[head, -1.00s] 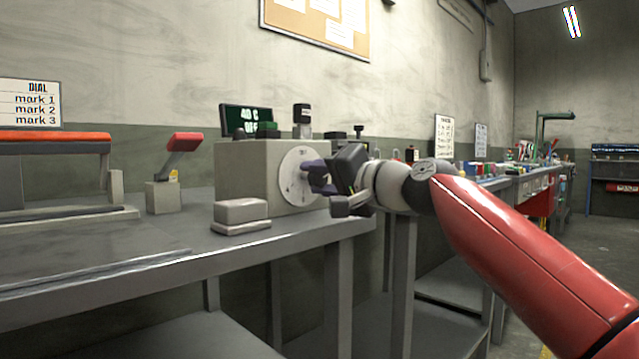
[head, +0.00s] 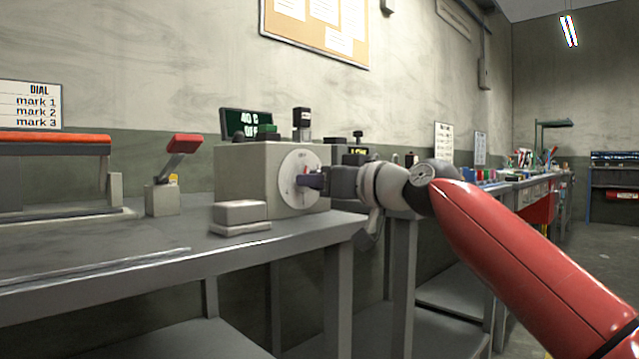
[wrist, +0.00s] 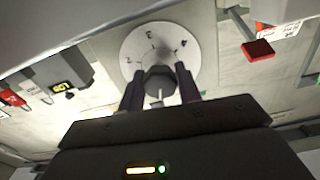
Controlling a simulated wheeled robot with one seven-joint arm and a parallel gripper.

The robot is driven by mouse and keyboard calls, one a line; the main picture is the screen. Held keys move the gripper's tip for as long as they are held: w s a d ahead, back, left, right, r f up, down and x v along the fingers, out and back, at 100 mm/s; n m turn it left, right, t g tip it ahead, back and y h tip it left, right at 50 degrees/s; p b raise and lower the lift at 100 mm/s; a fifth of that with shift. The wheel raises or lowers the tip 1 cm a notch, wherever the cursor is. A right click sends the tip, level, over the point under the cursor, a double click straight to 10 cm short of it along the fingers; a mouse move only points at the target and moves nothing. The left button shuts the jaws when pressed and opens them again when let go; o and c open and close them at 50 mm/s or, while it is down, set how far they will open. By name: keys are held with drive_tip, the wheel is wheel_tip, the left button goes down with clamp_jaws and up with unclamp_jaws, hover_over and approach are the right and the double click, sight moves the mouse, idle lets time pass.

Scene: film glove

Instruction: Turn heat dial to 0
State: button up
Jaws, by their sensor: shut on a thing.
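The heat dial (head: 294,164) is a pale round plate with marks on the right face of a grey box (head: 245,168). In the wrist view its plate (wrist: 190,60) shows numbers, and a dark grey knob (wrist: 160,79) stands at its middle. My gripper (head: 306,181) reaches in from the right. In the wrist view my gripper (wrist: 160,88) has one dark finger on each side of the knob, shut on it. The knob's pointer setting cannot be made out. A green-lit display (head: 247,124) on the box seems to read 40 C and OFF.
A pale block (head: 241,213) sits in front of the box on the grey bench (head: 150,258). A red-handled lever (head: 183,144) stands to the left, beside an orange-topped device (head: 55,138). A small yellow-lit display (head: 358,150) is behind my gripper.

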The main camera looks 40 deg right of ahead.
drive_tip(key=shift+n, duration=1.6)
drive_tip(key=o, duration=1)
drive_tip(key=shift+c, duration=0.2)
drive_tip(key=shift+s, duration=0.1)
drive_tip(key=s, duration=0.7)
drive_tip(key=shift+s+d, duration=0.3)
drive_tip(key=shift+d, duration=0.05)
